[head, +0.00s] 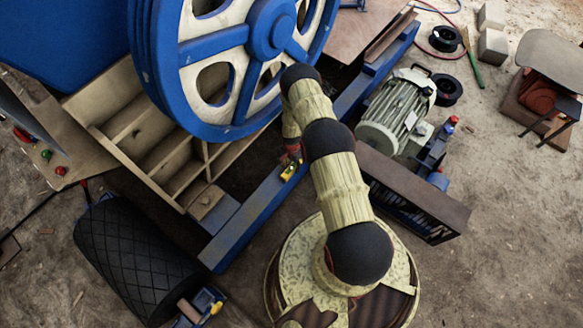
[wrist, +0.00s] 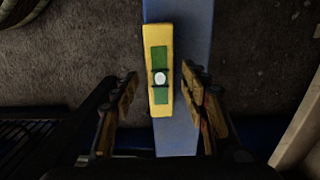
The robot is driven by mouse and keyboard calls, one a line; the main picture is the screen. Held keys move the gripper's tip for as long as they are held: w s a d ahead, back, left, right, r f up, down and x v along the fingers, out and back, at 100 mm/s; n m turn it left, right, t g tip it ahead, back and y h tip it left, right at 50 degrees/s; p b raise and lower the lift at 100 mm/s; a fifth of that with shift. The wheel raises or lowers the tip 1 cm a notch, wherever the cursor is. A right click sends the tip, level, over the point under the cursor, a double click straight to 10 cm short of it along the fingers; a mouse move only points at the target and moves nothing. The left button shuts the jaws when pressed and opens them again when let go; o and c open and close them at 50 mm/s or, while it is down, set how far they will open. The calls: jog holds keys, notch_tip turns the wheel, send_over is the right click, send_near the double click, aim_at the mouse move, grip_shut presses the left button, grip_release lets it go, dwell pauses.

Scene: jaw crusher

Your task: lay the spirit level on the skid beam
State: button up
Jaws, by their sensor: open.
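The spirit level (wrist: 155,40) is a short yellow bar with green panels and a round white vial in its middle. In the wrist view it lies lengthwise over the blue skid beam (wrist: 192,30), slightly turned against it and near its left edge. In the head view the level (head: 289,172) shows as a small yellow piece over the blue beam (head: 246,219). My gripper (wrist: 160,78) is open, with one finger on each side of the level; the left finger stands apart from it, the right one is close. My gripper (head: 291,154) is partly hidden in the head view.
A blue-rimmed flywheel (head: 225,70) and a ribbed tan frame (head: 150,150) stand left of the beam. A motor (head: 395,112) and a dark steel channel (head: 410,190) lie to the right. A black roller (head: 135,258) lies lower left. Bare ground is open at lower right.

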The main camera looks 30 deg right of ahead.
aim_at(292, 168)
notch_tip(292, 168, up, 10)
jog(key=p, duration=0.3)
jog(key=shift+f, duration=0.2)
dwell(0.3)
